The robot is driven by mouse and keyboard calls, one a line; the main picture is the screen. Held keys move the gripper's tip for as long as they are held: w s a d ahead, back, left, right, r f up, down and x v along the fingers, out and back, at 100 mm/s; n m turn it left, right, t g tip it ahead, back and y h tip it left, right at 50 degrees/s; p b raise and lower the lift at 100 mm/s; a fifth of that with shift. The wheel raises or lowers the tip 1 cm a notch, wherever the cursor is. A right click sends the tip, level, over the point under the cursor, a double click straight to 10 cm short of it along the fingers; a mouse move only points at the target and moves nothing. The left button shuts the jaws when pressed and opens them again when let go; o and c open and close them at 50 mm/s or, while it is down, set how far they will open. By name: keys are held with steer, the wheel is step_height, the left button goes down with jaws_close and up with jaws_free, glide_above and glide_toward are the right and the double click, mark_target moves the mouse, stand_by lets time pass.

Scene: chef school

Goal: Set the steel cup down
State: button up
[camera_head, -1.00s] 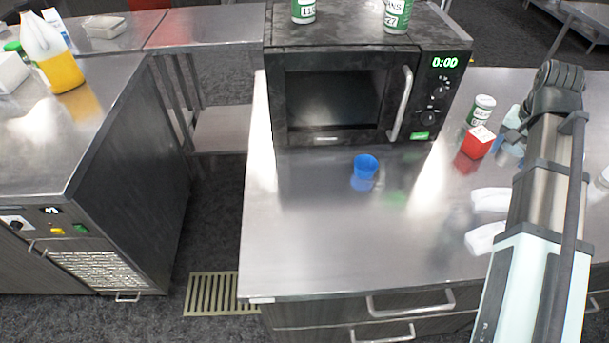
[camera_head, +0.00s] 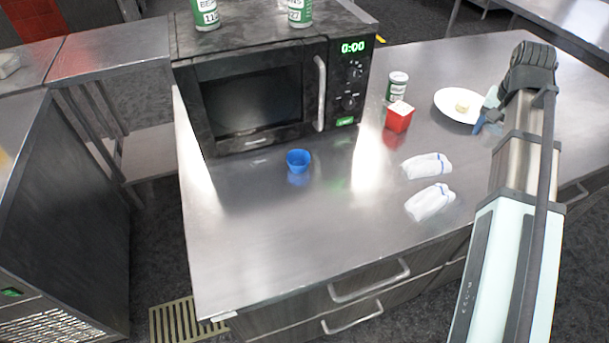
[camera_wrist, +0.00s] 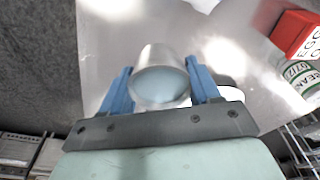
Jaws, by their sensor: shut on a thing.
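My gripper (camera_wrist: 159,70) is shut on the steel cup (camera_wrist: 158,58), with its blue fingers on either side of the cup in the wrist view. In the head view, part of a blue finger (camera_head: 486,118) shows beside my arm, near the white plate (camera_head: 449,108); the cup is hidden there. The metal counter (camera_head: 370,220) lies under this area. I cannot tell whether the cup touches it.
A red box (camera_head: 399,118) and a green-labelled can (camera_head: 397,87) stand left of the plate. Two white cloths (camera_head: 428,166) lie nearer. A blue cup (camera_head: 298,161) stands before the microwave (camera_head: 260,95). The counter's front middle is clear.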

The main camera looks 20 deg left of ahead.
steer(key=s+a+n+y, duration=0.1)
steer(key=s+a+n, duration=0.2)
steer(key=a+n, duration=0.85)
steer(key=n+g, duration=0.3)
steer(key=n, duration=1.5)
glide_above(231, 185)
steer(key=f, duration=0.1)
steer(key=shift+y, duration=0.3)
steer(key=shift+w+d+f, duration=0.1)
steer(key=shift+f, duration=2.35)
steer(key=shift+w+d+f, duration=0.1)
steer(key=shift+f, duration=2.3)
steer(key=o, duration=1.1)
steer(key=shift+f, duration=0.1)
